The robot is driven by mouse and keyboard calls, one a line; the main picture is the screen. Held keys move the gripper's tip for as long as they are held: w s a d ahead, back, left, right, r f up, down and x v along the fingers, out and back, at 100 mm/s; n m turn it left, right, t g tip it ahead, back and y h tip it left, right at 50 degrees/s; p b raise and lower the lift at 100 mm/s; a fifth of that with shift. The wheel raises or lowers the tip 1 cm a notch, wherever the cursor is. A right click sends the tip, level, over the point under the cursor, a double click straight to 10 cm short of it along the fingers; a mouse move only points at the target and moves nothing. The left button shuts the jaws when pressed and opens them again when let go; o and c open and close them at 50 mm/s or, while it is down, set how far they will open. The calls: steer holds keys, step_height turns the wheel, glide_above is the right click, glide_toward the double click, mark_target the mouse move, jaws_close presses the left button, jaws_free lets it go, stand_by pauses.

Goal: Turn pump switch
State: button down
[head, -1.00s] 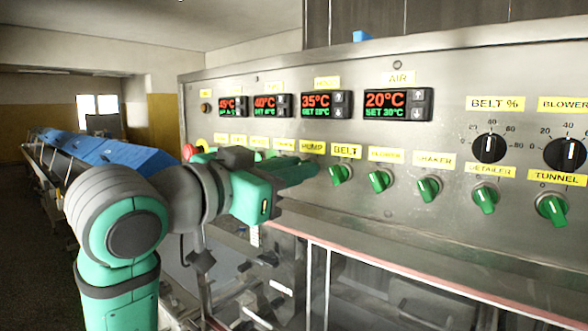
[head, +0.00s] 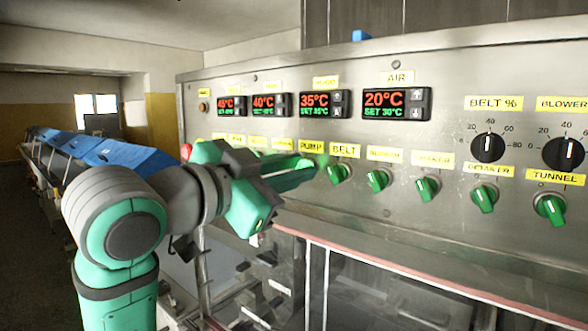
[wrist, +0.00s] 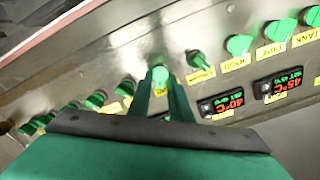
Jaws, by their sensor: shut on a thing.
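The pump switch is a green knob on the steel control panel, below the yellow PUMP label (head: 311,146). In the head view my gripper (head: 315,170) hides this switch, and its green fingers reach the panel just left of the belt switch (head: 338,173). In the wrist view my gripper (wrist: 160,82) has its two fingers on either side of a green knob, the pump switch (wrist: 159,76), and is shut on it. The gripper is rolled, with one finger higher than the other in the head view. The knob's exact angle is hard to tell.
More green knobs stand close by in a row, such as the one under the tunnel label (head: 550,207). Black dials (head: 488,147) sit above them at the right. Red and green temperature displays (head: 397,103) are above the row. A glass-sided machine frame (head: 330,265) lies below.

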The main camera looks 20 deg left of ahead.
steer(key=shift+r, duration=0.1)
steer(key=c, duration=1.8)
jaws_free()
steer(key=shift+c, duration=0.2)
steer(key=shift+s, duration=0.1)
steer(key=v, duration=1)
steer(key=shift+s, duration=0.35)
